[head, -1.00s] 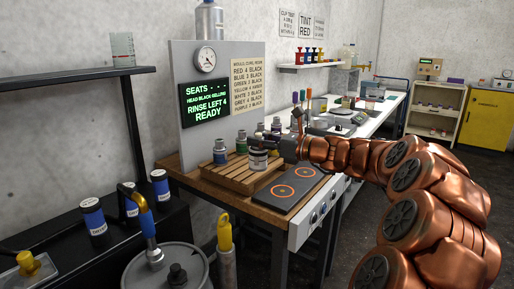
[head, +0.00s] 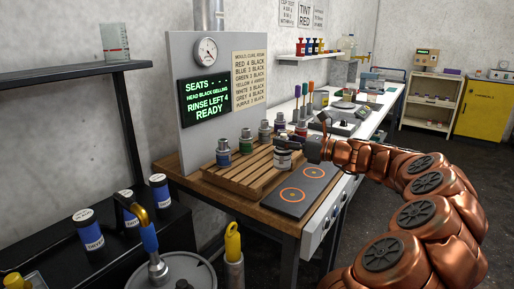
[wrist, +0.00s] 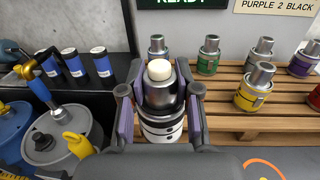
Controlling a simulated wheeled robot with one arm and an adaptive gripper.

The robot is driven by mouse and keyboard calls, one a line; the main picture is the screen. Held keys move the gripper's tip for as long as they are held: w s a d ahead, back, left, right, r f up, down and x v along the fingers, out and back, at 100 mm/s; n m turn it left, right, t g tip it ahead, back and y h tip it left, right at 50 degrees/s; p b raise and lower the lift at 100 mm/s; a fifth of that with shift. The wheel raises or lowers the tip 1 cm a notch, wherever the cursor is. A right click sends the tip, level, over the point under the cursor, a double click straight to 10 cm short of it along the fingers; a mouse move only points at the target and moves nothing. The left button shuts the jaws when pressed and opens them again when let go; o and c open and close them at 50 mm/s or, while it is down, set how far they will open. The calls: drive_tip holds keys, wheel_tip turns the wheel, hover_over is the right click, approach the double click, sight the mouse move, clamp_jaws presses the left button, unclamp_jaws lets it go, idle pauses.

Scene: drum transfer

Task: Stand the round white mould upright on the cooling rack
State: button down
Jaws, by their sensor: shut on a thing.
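The round white mould (head: 283,161), with dark bands and a grey metal neck, is held upright in my gripper (head: 296,143). In the wrist view the mould (wrist: 162,133) sits between the two purple-padded fingers (wrist: 160,100), which are shut on its neck; a cream cap shows on top. The slatted wooden cooling rack (head: 232,178) stands on the bench. In the head view the mould overlaps the rack's right front part. I cannot tell whether its base touches the slats. The rack also shows in the wrist view (wrist: 225,121).
Other moulds stand on the rack: blue (head: 223,153), green (head: 246,143), yellow (wrist: 250,96), purple (wrist: 301,63) and more. A dark plate with orange rings (head: 303,188) lies in front of the rack. Blue-labelled jars (head: 159,193) stand on the dark shelf at left.

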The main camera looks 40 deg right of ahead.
sight(290, 154)
drive_tip(key=w+a+f, duration=0.1)
drive_tip(key=w, duration=0.2)
drive_tip(key=w+a+f, duration=0.1)
drive_tip(key=w+f, duration=0.1)
drive_tip(key=w, duration=0.1)
drive_tip(key=w+a+f, duration=0.1)
drive_tip(key=w, duration=0.2)
drive_tip(key=shift+w+a+f+b, duration=0.15)
drive_tip(key=shift+w+b, duration=0.1)
drive_tip(key=shift+b, duration=0.1)
drive_tip(key=shift+f, duration=0.3)
drive_tip(key=c, duration=0.8)
unclamp_jaws()
drive_tip(key=shift+r, duration=0.15)
drive_tip(key=v, duration=1.2)
drive_tip(key=shift+r, duration=0.1)
drive_tip(key=shift+a, duration=0.1)
